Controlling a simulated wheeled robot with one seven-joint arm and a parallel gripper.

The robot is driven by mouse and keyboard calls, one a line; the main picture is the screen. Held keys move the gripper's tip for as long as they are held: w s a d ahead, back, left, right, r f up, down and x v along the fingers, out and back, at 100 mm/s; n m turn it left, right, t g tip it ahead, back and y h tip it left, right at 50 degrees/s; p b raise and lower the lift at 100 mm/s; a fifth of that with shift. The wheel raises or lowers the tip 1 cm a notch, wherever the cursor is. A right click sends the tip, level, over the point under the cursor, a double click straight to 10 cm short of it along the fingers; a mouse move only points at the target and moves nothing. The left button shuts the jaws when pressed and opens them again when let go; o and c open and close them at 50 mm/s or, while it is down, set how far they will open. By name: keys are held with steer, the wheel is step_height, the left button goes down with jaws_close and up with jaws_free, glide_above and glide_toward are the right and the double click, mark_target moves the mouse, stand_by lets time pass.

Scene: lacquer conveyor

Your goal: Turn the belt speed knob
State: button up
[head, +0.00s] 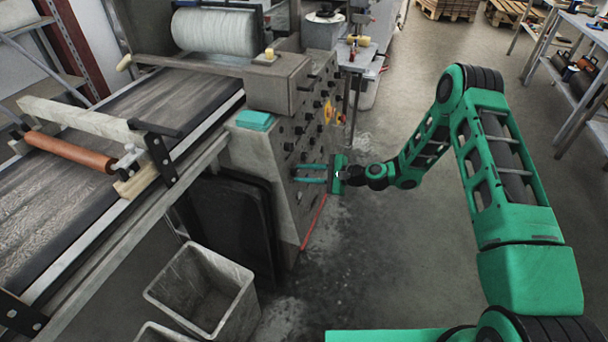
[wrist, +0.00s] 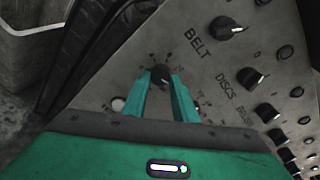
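The control panel (wrist: 110,70) is grey, with black knobs and printed labels. In the wrist view a black knob (wrist: 161,74) with marks around it sits between my gripper's (wrist: 162,80) two fingertips. The word BELT is printed up and right of it, with another knob (wrist: 228,27) beyond the word. In the head view my gripper (head: 312,173) points left at the lower part of the panel (head: 275,160), its fingers apart. The fingers stand on both sides of the knob; I see no clear grip. The knob is not clearly visible in the head view.
A teal block (head: 255,120) lies on the machine. The conveyor belt (head: 60,215) with its red roller (head: 70,152) and a grey bin (head: 170,291) are at left. Floor (head: 385,240) right of the machine is free.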

steer(key=c, duration=0.5)
steer(key=shift+o, duration=0.2)
